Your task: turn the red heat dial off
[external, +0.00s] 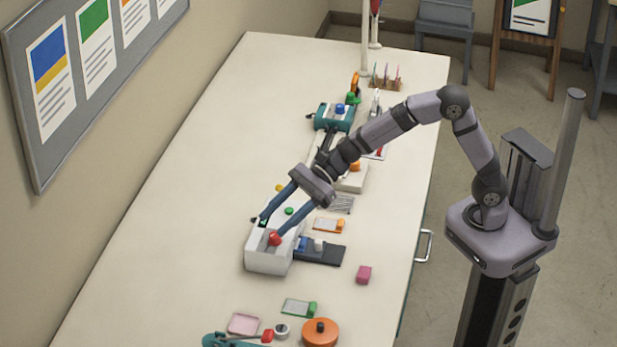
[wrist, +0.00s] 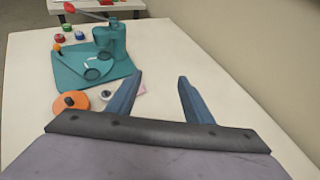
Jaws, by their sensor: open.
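The red heat dial (external: 275,239) shows in the external view as a small red knob at the white box-shaped machine (external: 268,263). Its setting is too small to read. My gripper (external: 269,229) is low over this machine with its two blue fingers spread apart. The nearer fingertip is at the red dial and overlaps it in the picture; I cannot tell whether they touch. The farther fingertip is at the machine's back left edge. In the wrist view my gripper (wrist: 160,78) is open with nothing between the fingers, and the dial does not show there.
A dark plate (external: 325,254) with blue and white pieces lies right of the machine. A teal tool (wrist: 105,60) shows in the wrist view. The table's left side is clear.

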